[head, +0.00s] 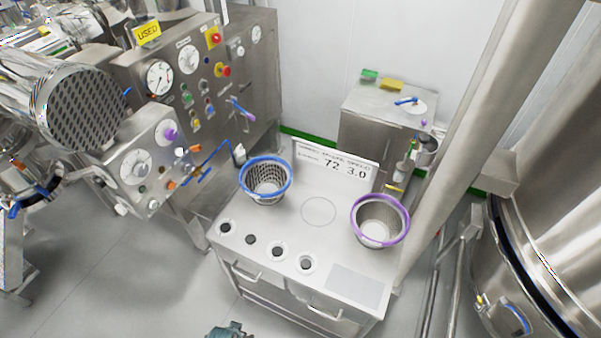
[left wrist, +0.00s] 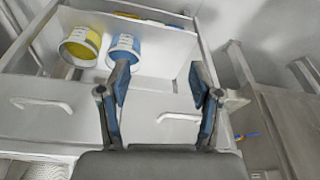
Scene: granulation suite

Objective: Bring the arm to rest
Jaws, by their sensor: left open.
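My left gripper (left wrist: 158,76) shows in the left wrist view with its two blue-padded fingers spread apart and nothing between them. It points toward a steel front with two handles. My right gripper is not seen.
A control panel (head: 200,85) stands left, a side cabinet (head: 375,125) behind, a large steel vessel (head: 545,230) right. The floor at lower left is clear.

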